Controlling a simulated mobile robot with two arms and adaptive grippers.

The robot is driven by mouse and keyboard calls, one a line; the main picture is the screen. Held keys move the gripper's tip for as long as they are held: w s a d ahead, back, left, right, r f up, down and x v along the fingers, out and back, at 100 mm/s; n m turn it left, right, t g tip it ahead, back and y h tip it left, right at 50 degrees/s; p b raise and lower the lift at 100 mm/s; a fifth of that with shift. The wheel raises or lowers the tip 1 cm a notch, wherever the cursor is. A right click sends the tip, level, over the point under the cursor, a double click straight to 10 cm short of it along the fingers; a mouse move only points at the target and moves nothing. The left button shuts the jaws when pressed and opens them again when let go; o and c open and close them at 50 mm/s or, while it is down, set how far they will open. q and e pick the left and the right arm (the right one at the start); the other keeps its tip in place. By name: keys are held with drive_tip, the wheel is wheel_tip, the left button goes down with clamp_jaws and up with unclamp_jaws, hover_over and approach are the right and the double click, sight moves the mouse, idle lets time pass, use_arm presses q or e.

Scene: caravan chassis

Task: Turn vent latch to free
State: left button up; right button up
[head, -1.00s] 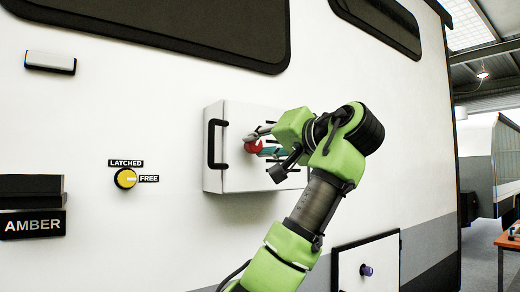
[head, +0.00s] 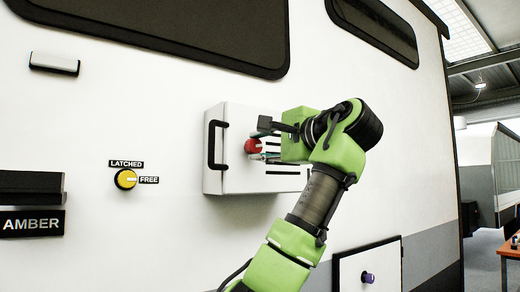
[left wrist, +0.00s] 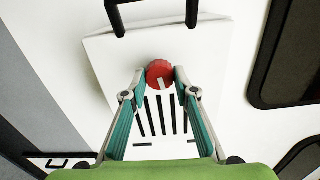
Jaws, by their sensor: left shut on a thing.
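A round red knob (head: 253,146) sits on the front of a white vent box (head: 228,180) on the caravan wall. My left gripper (head: 263,147) is shut on this knob from the right side in the head view. In the left wrist view both fingertips (left wrist: 162,80) touch the sides of the red knob (left wrist: 159,69), whose white mark points down and slightly right. At the left of the head view, a yellow knob (head: 126,179) sits between the labels LATCHED and FREE, its white pointer towards FREE. My right gripper is not in view.
The vent box has a black handle (head: 213,144) on its left and dark slots partly behind my gripper. A small hatch with a purple knob (head: 367,277) is at lower right. A dark AMBER sign (head: 33,223) is at lower left. A dark window (head: 200,30) is above.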

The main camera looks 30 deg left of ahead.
use_arm(q)
drive_tip(key=shift+m, duration=1)
drive_tip(key=o, duration=1.1)
drive_tip(key=shift+w, duration=0.1)
drive_tip(key=shift+d, duration=0.2)
drive_tip(key=v, duration=1.1)
drive_tip(key=shift+d, duration=0.35)
